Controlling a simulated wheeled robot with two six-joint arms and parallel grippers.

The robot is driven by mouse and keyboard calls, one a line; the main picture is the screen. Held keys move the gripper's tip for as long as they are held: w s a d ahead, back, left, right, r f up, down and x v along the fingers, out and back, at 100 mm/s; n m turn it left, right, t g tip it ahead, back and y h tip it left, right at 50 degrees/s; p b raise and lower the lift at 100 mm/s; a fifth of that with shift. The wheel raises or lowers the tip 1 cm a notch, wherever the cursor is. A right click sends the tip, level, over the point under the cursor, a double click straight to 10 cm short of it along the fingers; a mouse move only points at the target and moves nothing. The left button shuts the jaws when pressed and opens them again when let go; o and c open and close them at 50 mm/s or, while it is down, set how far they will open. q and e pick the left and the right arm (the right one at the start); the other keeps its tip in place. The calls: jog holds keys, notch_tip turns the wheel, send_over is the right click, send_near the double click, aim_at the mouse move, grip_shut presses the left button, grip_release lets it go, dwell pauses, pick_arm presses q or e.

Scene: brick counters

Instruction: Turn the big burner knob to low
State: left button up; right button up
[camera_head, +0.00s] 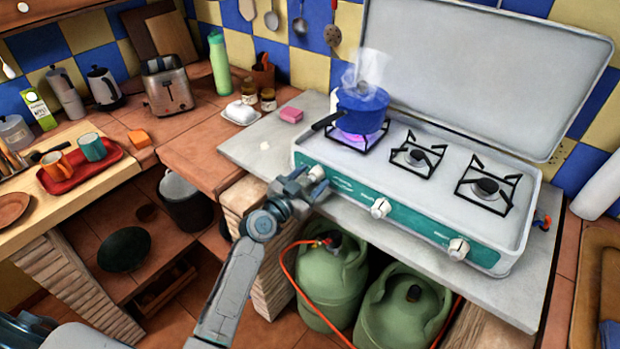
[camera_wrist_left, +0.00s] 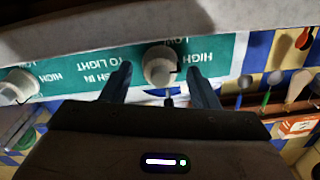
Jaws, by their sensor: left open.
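The camping stove (camera_head: 350,195) has a teal front panel with three white knobs. The left knob (camera_head: 316,173) is below the lit left burner, where a blue pot (camera_head: 361,108) steams over a purple-blue flame. My left gripper (camera_head: 305,186) is open at this knob. In the left wrist view the knob (camera_wrist_left: 158,65) lies between the two spread fingers, with a gap on each side. "HIGH", "LOW" and "TO LIGHT" are printed upside down around it. Its exact setting is unclear. The middle knob (camera_head: 380,208) and right knob (camera_head: 458,248) stand apart. My right gripper is not in view.
The pot's dark handle (camera_head: 328,121) points left above the panel. Two green gas bottles (camera_head: 331,283) with an orange hose (camera_head: 287,262) stand below the counter. The raised lid (camera_head: 480,70) is behind the burners. A pink sponge (camera_head: 291,115) lies left of the stove.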

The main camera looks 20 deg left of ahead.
pick_arm(q)
jog(key=shift+c, duration=0.8)
jog(key=c, duration=0.8)
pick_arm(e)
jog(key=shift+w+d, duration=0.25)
